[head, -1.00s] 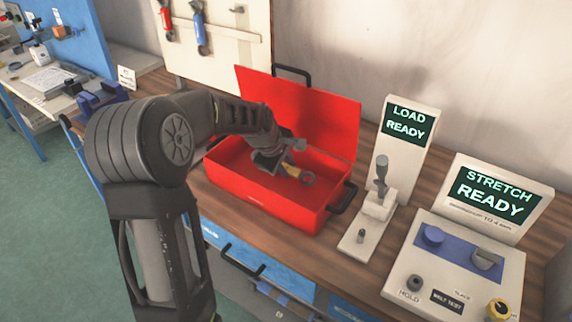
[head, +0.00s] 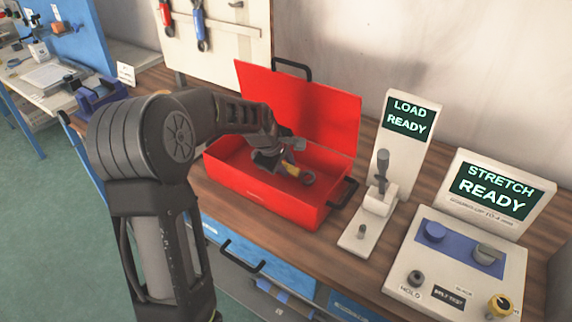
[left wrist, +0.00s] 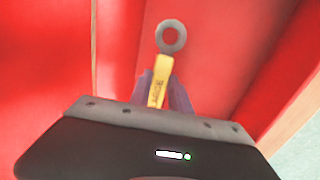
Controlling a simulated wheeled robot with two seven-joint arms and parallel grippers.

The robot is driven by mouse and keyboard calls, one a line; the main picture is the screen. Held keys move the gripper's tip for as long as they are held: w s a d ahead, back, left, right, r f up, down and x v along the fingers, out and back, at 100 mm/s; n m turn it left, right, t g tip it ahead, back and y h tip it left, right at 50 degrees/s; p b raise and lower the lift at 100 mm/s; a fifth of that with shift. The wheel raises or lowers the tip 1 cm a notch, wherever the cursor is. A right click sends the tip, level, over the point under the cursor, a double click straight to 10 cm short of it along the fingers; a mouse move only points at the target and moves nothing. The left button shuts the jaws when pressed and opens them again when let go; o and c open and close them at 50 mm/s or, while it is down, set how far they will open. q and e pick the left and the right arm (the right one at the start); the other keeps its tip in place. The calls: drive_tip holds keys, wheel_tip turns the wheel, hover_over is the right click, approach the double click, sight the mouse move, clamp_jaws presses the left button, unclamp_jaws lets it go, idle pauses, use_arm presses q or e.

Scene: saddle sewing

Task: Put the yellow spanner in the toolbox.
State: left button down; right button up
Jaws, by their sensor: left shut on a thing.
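The red toolbox (head: 262,196) stands on the workbench with its lid up at the back. My left gripper (head: 282,164) reaches down into the open toolbox and is shut on the yellow spanner (head: 295,171). In the left wrist view the spanner (left wrist: 160,78) sticks out from between the fingers (left wrist: 163,95), its grey ring end foremost, with red walls around it. The gripper hides the spanner's other end. I cannot tell whether the spanner touches the toolbox floor. My right gripper is not in view.
Right of the toolbox stand a load device with a lever (head: 380,185) and a stretch console (head: 455,255). A pegboard (head: 235,40) with hanging tools is behind at the left. Drawers (head: 245,255) are under the bench top.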

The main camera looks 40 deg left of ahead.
use_arm(q)
drive_tip(key=shift+f+b, duration=0.6)
drive_tip(key=shift+f, duration=0.3)
drive_tip(key=c, duration=1.2)
unclamp_jaws()
drive_tip(key=shift+o, duration=0.4)
drive_tip(key=shift+s+f, duration=0.15)
drive_tip(key=v, duration=0.8)
drive_tip(key=shift+w, duration=0.25)
